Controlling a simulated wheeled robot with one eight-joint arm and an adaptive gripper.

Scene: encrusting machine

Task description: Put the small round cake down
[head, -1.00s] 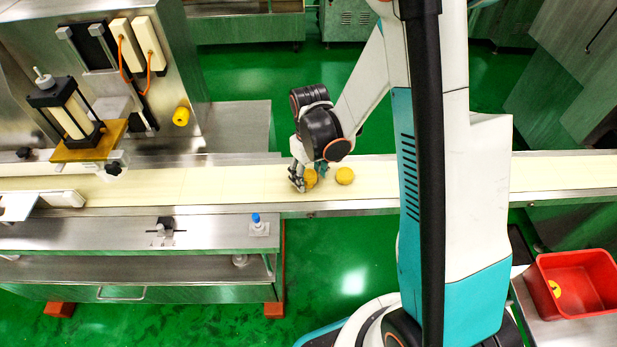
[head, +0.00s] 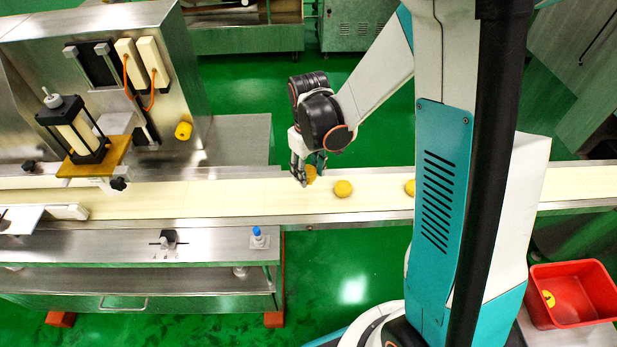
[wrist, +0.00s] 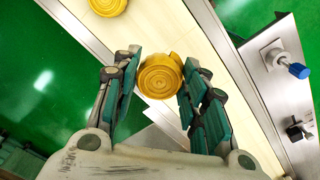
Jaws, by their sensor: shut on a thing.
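My gripper (head: 309,172) is shut on a small round yellow cake (head: 311,171), over the pale conveyor belt (head: 230,196). In the wrist view, the cake (wrist: 161,75) sits between the tips of the two green-padded fingers (wrist: 158,82), with its ringed top facing the camera. The fingers partly hide the cake in the head view. It seems to be a little above the belt, though the exact gap is hard to tell.
Another yellow cake (head: 343,188) lies on the belt to the right, and a further one (head: 410,187) is partly behind my arm. A red bin (head: 575,318) with a yellow item inside stands at lower right. The encrusting machine (head: 85,150) is at left. The belt left of my gripper is clear.

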